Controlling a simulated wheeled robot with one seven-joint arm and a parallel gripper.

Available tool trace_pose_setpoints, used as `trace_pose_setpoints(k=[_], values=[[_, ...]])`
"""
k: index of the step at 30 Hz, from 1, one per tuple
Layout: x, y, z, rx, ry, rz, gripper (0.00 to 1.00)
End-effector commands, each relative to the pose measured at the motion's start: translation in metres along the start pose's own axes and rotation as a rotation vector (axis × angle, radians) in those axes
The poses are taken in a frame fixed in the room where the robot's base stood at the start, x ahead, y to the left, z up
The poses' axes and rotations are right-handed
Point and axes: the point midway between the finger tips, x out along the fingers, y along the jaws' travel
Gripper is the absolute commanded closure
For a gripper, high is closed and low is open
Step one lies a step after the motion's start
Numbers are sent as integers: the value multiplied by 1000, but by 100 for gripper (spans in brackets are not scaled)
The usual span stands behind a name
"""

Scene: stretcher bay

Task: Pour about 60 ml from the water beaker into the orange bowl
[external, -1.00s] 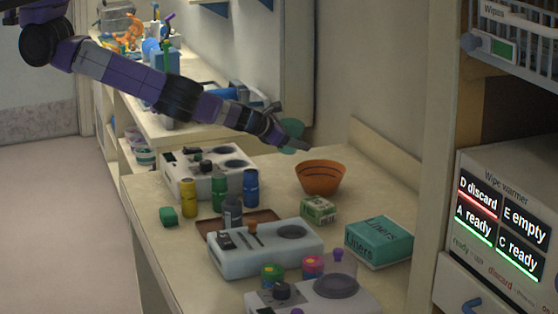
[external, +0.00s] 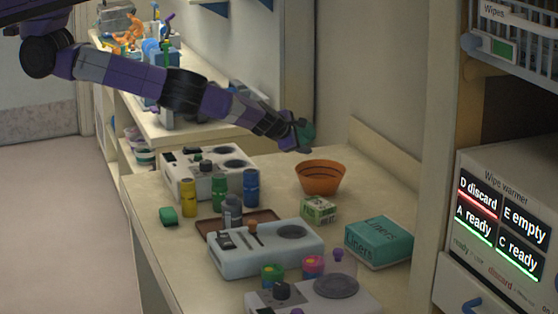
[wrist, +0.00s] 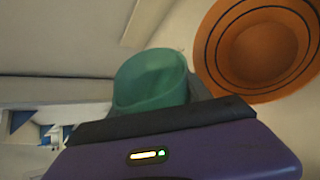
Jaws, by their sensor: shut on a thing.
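The orange bowl (external: 320,179) stands upright on the bench near the wall, with dark rings around it. It also shows in the wrist view (wrist: 262,50) at the upper right, and no water can be made out in it. My gripper (external: 296,136) is shut on a green beaker (external: 307,134), which I take to be the water beaker. The beaker is above and slightly left of the bowl, apart from it. In the wrist view the green beaker (wrist: 152,82) is beyond the dark fingers. Its water level cannot be seen.
A small green-and-white box (external: 318,209) stands just in front of the bowl, and a teal Liners box (external: 379,242) is to its right. Grey-white devices (external: 264,250) and several coloured bottles (external: 250,187) fill the bench's left and front. The wall is close behind the bowl.

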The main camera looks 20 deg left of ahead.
Motion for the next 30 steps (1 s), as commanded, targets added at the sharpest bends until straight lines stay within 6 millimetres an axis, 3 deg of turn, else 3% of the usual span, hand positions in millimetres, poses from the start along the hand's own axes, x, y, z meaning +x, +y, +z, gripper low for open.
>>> trace_pose_setpoints(k=[30], values=[[-3,6,2,178,75,72,90]])
